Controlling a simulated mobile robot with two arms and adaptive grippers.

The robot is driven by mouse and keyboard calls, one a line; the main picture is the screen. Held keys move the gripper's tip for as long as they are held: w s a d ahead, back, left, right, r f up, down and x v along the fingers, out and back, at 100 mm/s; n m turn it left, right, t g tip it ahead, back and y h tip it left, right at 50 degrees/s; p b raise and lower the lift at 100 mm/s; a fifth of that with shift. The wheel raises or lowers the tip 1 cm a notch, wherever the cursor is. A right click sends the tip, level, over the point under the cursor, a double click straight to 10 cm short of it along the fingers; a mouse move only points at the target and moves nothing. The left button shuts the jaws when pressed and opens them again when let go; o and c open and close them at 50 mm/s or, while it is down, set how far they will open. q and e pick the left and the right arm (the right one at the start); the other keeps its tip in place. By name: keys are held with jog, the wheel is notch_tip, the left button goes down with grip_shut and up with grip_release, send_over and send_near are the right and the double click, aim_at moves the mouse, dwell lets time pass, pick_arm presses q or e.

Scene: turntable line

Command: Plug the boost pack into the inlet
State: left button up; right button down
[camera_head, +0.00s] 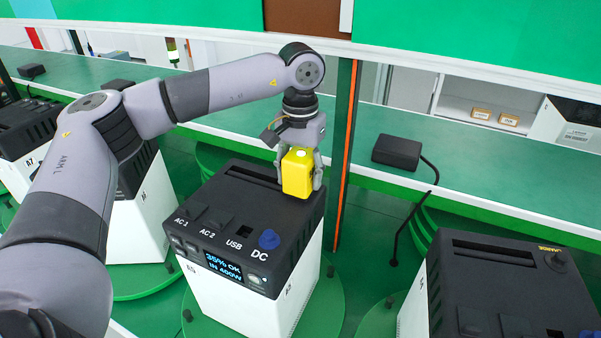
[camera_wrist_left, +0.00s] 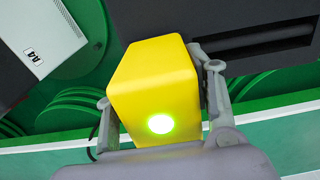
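The boost pack, a yellow block (camera_head: 298,174), is between the fingers of my left gripper (camera_head: 300,180), over the far right part of a power station's black top (camera_head: 232,203). In the left wrist view the yellow block (camera_wrist_left: 160,90) has a finger against each side and a lit green spot on its near face. My left gripper (camera_wrist_left: 165,110) is shut on it. I cannot tell whether the block touches the station's top. The inlet is not clearly visible; the block may hide it. My right gripper is not in view.
Another station (camera_head: 505,285) stands at the right. A black adapter (camera_head: 397,152) with a cable lies on the green bench (camera_head: 470,185). An orange-edged post (camera_head: 345,150) stands close behind the gripper.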

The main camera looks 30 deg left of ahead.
pick_arm(q)
jog(key=o, duration=0.4)
jog(key=shift+s, duration=0.1)
jog(key=shift+f, duration=0.2)
jog(key=shift+r, duration=0.15)
notch_tip(320, 180, up, 12)
